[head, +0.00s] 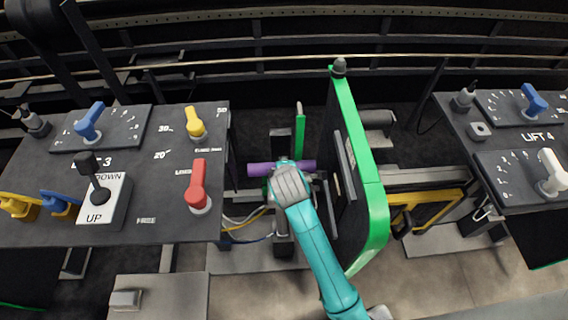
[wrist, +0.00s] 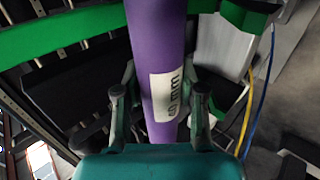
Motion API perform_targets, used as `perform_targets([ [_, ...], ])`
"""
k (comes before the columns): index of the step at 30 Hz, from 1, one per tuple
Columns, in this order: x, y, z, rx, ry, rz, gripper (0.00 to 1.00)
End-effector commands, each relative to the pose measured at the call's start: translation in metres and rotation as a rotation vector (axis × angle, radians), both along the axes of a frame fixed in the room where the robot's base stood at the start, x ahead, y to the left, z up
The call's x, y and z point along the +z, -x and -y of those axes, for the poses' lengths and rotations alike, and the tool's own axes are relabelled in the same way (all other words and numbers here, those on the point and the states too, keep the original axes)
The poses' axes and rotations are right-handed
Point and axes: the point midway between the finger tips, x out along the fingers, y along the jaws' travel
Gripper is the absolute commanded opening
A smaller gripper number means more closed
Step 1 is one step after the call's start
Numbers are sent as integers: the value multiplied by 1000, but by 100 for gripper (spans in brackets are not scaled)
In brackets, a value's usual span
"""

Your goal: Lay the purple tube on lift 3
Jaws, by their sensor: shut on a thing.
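The purple tube (head: 259,169) lies crosswise at my gripper (head: 281,167) in the head view, in the gap between the left console and a green-edged panel. In the wrist view the tube (wrist: 154,60) runs up the picture between the two fingers of my gripper (wrist: 158,95), with a white label ending in "mm" facing the camera. My gripper is shut on the tube. Lift 3 appears to be the machinery with the green upright (head: 300,130) beside the tube; my arm and hand hide part of it. I cannot tell whether the tube touches it.
The left console (head: 130,190) carries red, yellow and blue levers and a black UP/DOWN stick. The tall green-edged panel (head: 362,150) stands close right of my gripper. The LIFT 4 console (head: 515,135) is at the far right. Loose cables (head: 245,222) hang below the tube.

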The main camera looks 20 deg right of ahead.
Motion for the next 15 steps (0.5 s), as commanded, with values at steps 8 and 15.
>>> perform_targets([
  [8, -20, 0, 0, 0, 1, -1, 0],
  [15, -36, 0, 0, 1, 1, 0, 0],
])
